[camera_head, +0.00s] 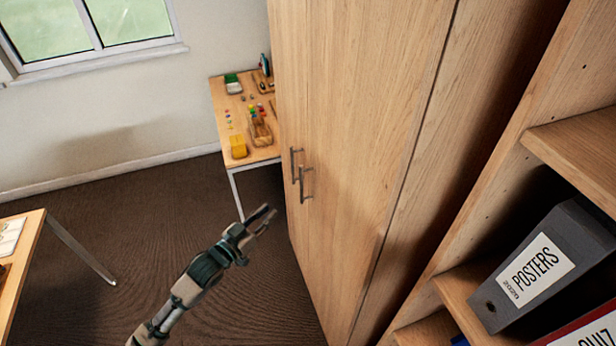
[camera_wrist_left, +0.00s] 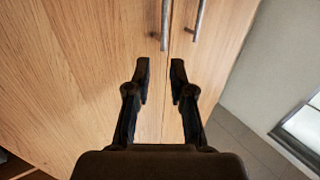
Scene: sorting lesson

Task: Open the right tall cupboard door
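The tall wooden cupboard has two doors that look shut. The right door (camera_head: 370,100) is the nearer one in the head view, with a grey bar handle (camera_head: 305,184). The left door (camera_head: 288,70) has its own bar handle (camera_head: 293,165) close beside it. My left gripper (camera_head: 268,212) is open and empty, left of and below the handles in the picture, apart from them. In the left wrist view, the open fingers (camera_wrist_left: 160,65) point toward the doors. The right door's handle (camera_wrist_left: 165,25) seems to be the left one there, just beyond the fingertips. My right gripper is not in view.
An open shelf (camera_head: 570,140) with a grey "POSTERS" binder (camera_head: 540,270) stands right of the cupboard. A small table (camera_head: 262,153) with coloured items is behind it. Another table edge (camera_head: 22,262) is at far left. Dark floor (camera_head: 130,210) lies clear between.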

